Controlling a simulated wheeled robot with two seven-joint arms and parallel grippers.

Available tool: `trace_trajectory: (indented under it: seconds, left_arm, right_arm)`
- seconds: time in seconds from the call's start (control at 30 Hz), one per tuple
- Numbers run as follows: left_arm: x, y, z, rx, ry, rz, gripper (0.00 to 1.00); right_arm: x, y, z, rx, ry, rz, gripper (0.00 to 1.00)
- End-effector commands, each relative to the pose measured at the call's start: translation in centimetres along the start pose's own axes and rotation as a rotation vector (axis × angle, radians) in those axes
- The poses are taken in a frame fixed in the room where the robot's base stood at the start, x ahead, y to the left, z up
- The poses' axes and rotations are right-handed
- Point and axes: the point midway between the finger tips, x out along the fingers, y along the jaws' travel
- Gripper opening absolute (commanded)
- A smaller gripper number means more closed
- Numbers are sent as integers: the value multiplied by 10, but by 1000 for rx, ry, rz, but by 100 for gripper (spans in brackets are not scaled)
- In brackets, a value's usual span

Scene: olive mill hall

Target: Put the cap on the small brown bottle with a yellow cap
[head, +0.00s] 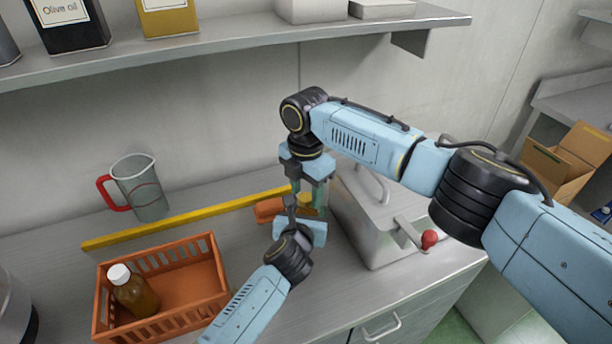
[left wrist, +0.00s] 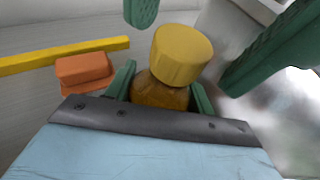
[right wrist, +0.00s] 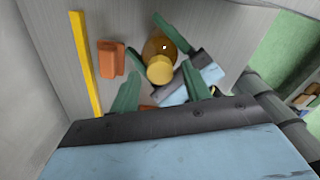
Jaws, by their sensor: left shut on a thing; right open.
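The small brown bottle (left wrist: 160,92) is between the fingers of my left gripper (left wrist: 162,90), which is shut on it. The yellow cap (left wrist: 181,55) is at the top of the bottle and hides its neck. I cannot tell whether it is seated tight. In the right wrist view, the cap (right wrist: 160,70) overlaps the bottle (right wrist: 156,46). My right gripper (right wrist: 160,88) is open, with one finger on each side of the cap and apart from it. In the head view, my right gripper (head: 310,190) points down just above my left gripper (head: 296,212), and both largely hide the bottle.
An orange block (head: 267,210) lies beside the bottle, near a yellow bar (head: 180,223). An orange crate (head: 204,244) holds a white-capped brown bottle (head: 136,294). A jug (head: 147,190) stands behind. A metal box with a red-knobbed lever (head: 429,239) stands close right. A shelf (head: 230,45) hangs above.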

Motion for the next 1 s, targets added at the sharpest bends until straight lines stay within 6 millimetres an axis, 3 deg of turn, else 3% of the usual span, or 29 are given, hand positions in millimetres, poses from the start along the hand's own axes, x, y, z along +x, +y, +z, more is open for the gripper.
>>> trace_trajectory:
  seconds: [0.13, 0.43, 0.77, 0.87, 1.0]
  left_arm:
    - [0, 0, 0, 0, 1, 1, 0]
    - [0, 0, 0, 0, 1, 1, 0]
    - [0, 0, 0, 0, 1, 1, 0]
    - [0, 0, 0, 0, 1, 1, 0]
    - [0, 0, 0, 0, 1, 1, 0]
  right_arm:
    - [9, 0, 0, 0, 0, -1, 47]
    - [10, 0, 0, -1, 0, 0, 46]
    - [10, 0, 0, -1, 0, 0, 3]
    - [10, 0, -1, 13, 1, 0, 2]
    - [11, 0, -2, 161, 3, 0, 2]
